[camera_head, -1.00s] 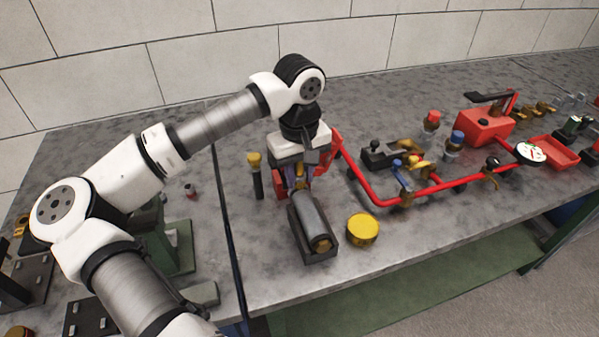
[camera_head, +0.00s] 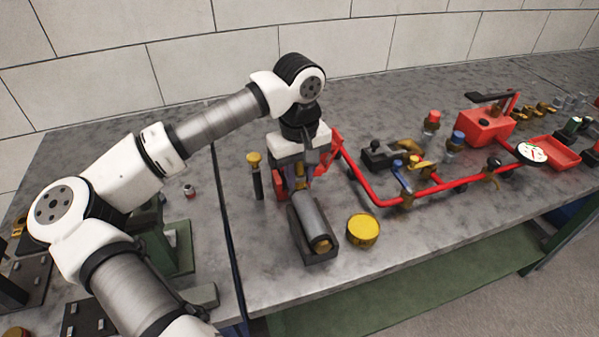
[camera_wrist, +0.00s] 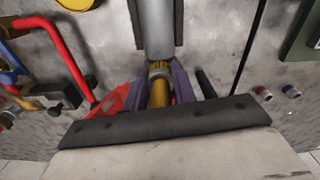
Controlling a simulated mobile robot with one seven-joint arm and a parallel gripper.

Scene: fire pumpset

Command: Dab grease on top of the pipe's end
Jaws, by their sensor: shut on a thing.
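A grey metal pipe (camera_head: 311,216) lies in a dark open cradle (camera_head: 331,255) near the table's front edge. A brass-coloured core shows in its near end. In the wrist view the pipe (camera_wrist: 157,28) runs up from between my fingertips. My gripper (camera_head: 299,178) hangs at the pipe's far end, with purple fingers. It is shut on a brass-yellow piece (camera_wrist: 158,92), whose ridged tip is right at the pipe's end. I cannot tell whether the tip touches the pipe. A yellow round tin (camera_head: 363,231) stands right of the cradle; its top looks closed.
An upright black tool with a yellow top (camera_head: 255,172) stands left of my gripper. Red piping (camera_head: 440,187) with valves runs to the right. A green fixture (camera_head: 175,245) is at left under my arm.

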